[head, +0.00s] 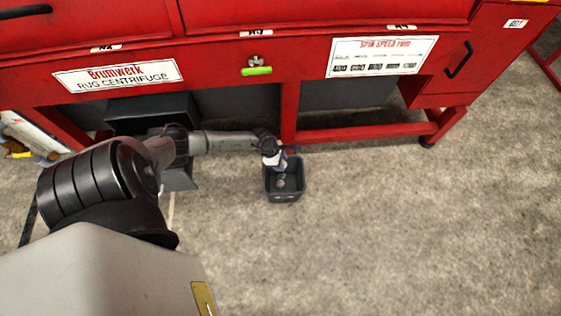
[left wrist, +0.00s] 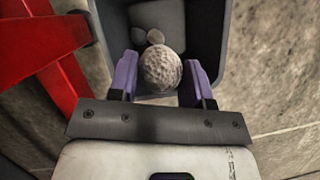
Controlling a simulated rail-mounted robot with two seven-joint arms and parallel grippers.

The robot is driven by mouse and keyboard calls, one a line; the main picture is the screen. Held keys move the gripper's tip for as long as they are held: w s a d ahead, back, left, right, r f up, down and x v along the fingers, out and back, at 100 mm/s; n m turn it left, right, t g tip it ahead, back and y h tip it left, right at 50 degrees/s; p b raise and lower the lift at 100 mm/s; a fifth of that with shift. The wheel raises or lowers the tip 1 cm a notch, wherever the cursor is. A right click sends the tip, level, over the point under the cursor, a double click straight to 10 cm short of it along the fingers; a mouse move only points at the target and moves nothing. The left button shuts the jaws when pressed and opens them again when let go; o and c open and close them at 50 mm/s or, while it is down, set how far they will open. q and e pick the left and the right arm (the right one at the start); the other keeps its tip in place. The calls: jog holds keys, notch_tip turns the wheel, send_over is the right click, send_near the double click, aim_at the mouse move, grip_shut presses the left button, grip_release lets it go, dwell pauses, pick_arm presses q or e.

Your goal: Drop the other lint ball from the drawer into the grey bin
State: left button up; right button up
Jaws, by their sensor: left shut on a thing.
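My left gripper (left wrist: 160,80) is shut on a round, pale, rough lint ball (left wrist: 160,70), which sits between its two purple fingers. In the head view the left gripper (head: 278,167) points down at the grey bin (head: 284,198), which stands on the floor in front of the red machine. The left wrist view looks down into the bin (left wrist: 206,30), with the held ball over its opening. I cannot tell how far the ball is above the bin floor. My right gripper is not in view.
The red rug centrifuge (head: 290,110) runs across the back, with a red leg and low crossbar (head: 365,133) close behind the bin. A dark box-like thing (head: 150,110) is behind my left arm. The concrete floor (head: 400,230) right and front of the bin is clear.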

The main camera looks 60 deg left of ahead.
pick_arm(q)
jog(key=shift+f, duration=0.55)
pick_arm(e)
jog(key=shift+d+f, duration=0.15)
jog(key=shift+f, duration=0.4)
pick_arm(q)
jog(key=o, duration=1)
jog(key=shift+c, duration=0.2)
jog(key=shift+a+r, duration=0.1)
jog(key=shift+r, duration=0.5)
jog(key=p+v, duration=0.8)
jog(key=v, duration=0.4)
jog(key=shift+s+a+r+p, duration=0.2)
jog(key=shift+r+p, duration=0.1)
jog(key=shift+p, duration=0.05)
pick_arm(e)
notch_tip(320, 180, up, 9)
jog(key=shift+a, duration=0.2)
